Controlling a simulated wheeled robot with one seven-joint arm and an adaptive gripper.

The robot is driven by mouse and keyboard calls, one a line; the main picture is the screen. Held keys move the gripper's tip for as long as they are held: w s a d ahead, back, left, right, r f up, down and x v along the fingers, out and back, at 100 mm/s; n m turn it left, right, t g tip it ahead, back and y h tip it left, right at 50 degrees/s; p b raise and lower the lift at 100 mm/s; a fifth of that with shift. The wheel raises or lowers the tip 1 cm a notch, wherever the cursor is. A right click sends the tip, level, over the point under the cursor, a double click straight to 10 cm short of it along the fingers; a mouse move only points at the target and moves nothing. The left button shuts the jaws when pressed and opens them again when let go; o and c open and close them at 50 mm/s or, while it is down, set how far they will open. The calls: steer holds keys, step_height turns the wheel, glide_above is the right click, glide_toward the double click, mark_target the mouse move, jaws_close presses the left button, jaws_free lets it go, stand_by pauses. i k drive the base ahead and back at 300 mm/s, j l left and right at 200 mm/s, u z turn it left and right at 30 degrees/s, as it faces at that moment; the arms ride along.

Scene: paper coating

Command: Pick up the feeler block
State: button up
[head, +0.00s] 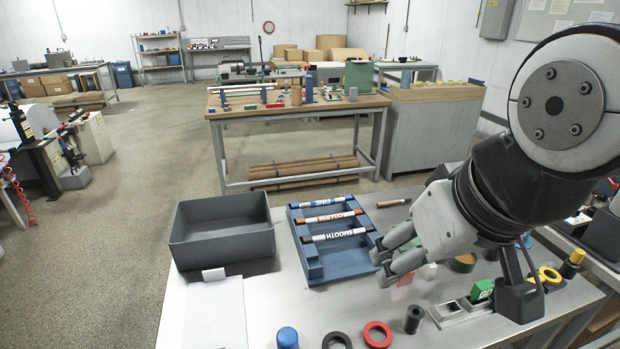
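My gripper (381,266) is above the right part of the near bench, fingers pointing down-left beside the right edge of the blue rack. Its two fingers are apart, with nothing seen between them. No part is clearly marked as the feeler block. Small blocks near the gripper are a white one (429,271), a red one (405,279) partly behind the fingers, and a green one (482,291) with white marking, by a grey metal piece (450,313). I cannot tell which is the feeler block.
The blue rack (318,264) holds bars marked FINE, COARSE and SMOOTH. An empty grey bin (222,258) stands left of it, with white paper (213,315) in front. A red ring (377,334), black ring (337,341) and blue cylinder (287,338) sit at the front edge.

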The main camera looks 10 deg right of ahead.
mark_target(482, 289)
steer(key=z, duration=1.05)
